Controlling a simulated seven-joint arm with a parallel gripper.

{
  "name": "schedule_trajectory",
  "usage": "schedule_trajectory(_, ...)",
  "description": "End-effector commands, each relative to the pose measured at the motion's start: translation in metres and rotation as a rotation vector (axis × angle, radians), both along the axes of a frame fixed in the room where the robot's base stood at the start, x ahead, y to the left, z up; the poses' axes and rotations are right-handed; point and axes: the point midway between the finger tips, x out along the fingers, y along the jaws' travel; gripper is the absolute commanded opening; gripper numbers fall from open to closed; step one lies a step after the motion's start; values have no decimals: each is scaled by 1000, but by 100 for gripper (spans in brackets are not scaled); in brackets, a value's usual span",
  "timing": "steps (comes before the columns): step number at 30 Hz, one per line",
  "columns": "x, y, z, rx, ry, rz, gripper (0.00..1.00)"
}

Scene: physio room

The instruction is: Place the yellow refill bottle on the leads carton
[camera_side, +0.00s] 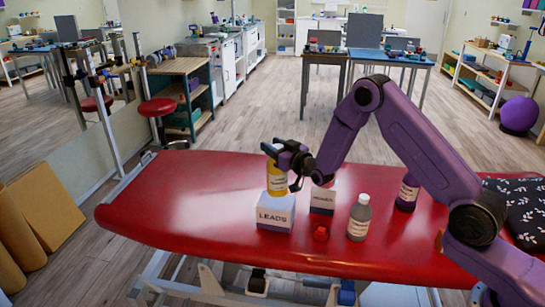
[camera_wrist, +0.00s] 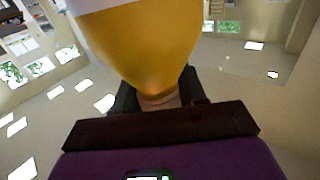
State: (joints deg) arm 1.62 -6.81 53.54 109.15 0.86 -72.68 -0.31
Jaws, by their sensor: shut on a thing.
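The yellow refill bottle (camera_side: 277,182) stands roughly upright directly over the white leads carton (camera_side: 274,214) in the side view. Its lower end meets the carton's top edge in the picture; I cannot tell whether it touches or hovers just above. My gripper (camera_side: 281,165) is shut on the bottle from the right, and its fingers hide the bottle's upper part. In the wrist view the yellow bottle (camera_wrist: 145,45) fills the upper middle, close to the camera. The carton does not show in the wrist view.
On the red couch (camera_side: 180,200), a second white carton (camera_side: 322,200) stands right behind the leads carton. The couch's left part is clear.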

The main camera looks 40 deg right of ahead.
Motion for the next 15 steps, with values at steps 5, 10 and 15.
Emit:
schedule_trajectory(5,7,1,-12,0,-2,0,0)
schedule_trajectory(10,7,0,-32,0,-2,0,0)
schedule_trajectory(15,7,0,-37,0,-4,0,0)
